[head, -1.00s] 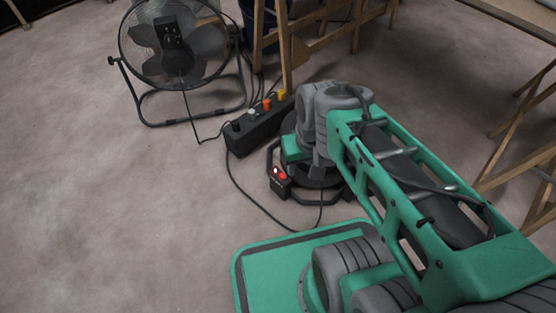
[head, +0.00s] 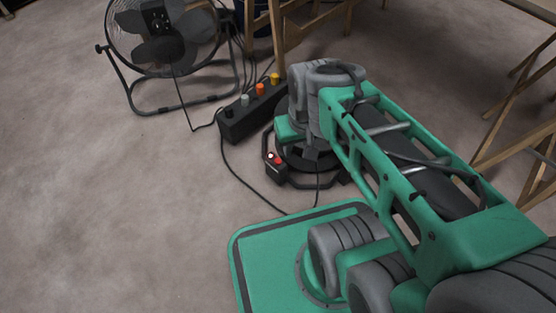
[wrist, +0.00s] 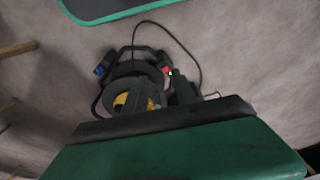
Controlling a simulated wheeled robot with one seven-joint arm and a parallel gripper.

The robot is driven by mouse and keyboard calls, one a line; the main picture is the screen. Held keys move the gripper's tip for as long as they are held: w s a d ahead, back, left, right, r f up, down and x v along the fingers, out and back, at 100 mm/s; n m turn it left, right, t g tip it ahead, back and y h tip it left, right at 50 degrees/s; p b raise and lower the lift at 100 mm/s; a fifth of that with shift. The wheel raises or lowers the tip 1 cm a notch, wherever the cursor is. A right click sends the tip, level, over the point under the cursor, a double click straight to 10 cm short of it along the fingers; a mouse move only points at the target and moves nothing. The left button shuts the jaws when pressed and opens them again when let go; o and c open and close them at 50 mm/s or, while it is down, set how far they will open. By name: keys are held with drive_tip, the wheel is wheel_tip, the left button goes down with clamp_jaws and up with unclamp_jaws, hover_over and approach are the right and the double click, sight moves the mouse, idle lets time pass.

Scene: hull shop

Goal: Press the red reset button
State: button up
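The red reset button (head: 278,160) is on a small black box at the near left side of a black cable reel (head: 301,183), beside a small pale light. In the wrist view the red button (wrist: 166,70) shows at the right side of the reel (wrist: 122,84). My gripper (head: 289,129) is at the end of my green and grey arm, above the reel and just beyond the button in the head view. It looks apart from the button. In the wrist view my gripper's green body and dark edge cover the bottom.
Cables run over the floor. Wooden trestle legs (head: 277,35) stand behind and at the right (head: 510,130). The floor at left is clear.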

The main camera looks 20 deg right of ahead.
clamp_jaws()
drive_tip(key=shift+r, duration=0.15)
idle(1.1)
